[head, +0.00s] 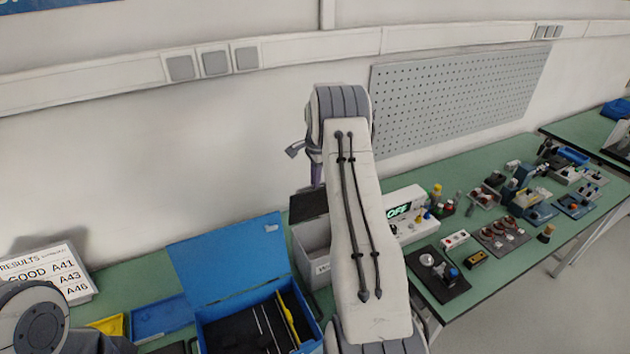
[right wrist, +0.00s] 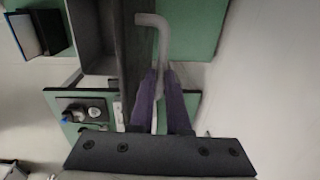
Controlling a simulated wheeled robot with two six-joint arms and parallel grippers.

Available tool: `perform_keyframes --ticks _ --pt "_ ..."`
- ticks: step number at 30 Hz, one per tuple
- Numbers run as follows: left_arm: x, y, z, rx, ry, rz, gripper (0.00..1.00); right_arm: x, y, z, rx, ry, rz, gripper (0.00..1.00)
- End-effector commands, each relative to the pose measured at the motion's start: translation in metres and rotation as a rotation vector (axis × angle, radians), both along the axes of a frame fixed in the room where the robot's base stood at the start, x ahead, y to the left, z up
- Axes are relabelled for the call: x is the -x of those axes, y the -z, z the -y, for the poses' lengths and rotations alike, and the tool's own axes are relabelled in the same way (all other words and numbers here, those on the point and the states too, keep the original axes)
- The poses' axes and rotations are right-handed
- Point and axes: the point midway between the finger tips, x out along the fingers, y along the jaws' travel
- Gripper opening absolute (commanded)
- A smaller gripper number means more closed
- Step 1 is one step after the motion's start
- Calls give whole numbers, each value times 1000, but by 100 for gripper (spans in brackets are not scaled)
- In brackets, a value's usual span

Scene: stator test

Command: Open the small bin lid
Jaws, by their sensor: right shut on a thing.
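The small bin (head: 314,246) is a grey box on the green bench, partly hidden behind my right arm. Its dark lid (head: 308,205) stands raised at the back of the bin. In the right wrist view the bin (right wrist: 90,45) shows its open inside, with the lid (right wrist: 132,55) nearly edge-on beside it. My right gripper (head: 317,178) points down above the lid. In the right wrist view its purple fingers (right wrist: 160,85) are shut on a bent grey handle (right wrist: 153,20) beside the lid. My left arm shows at the lower left; its fingers are out of view.
An open blue case (head: 228,262) stands left of the bin. A white device with a display reading OFF (head: 397,211) and a black fixture (head: 438,273) are to the right. A results sign (head: 45,273) is at the far left. A perforated panel (head: 455,95) is behind.

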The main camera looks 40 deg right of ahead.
Motion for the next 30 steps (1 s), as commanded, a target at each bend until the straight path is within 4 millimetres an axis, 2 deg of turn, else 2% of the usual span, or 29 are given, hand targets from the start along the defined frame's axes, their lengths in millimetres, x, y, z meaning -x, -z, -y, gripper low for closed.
perform_keyframes --ticks 7,8,9,20,23,30 --pt "0 0 0 0 0 0 50 2 4 1 -2 -1 -8 0" --pt "0 0 0 0 0 0 50 2 4 1 -2 -1 -8 22" --pt "0 0 0 0 0 0 50 2 4 1 -1 -1 -8 27" --pt "0 4 0 0 0 0 50 1 -2 0 0 0 -2 27" --pt "0 11 0 0 1 0 50 2 -13 1 2 0 0 27" --pt "0 31 0 0 0 0 50 6 -61 1 4 1 2 27"
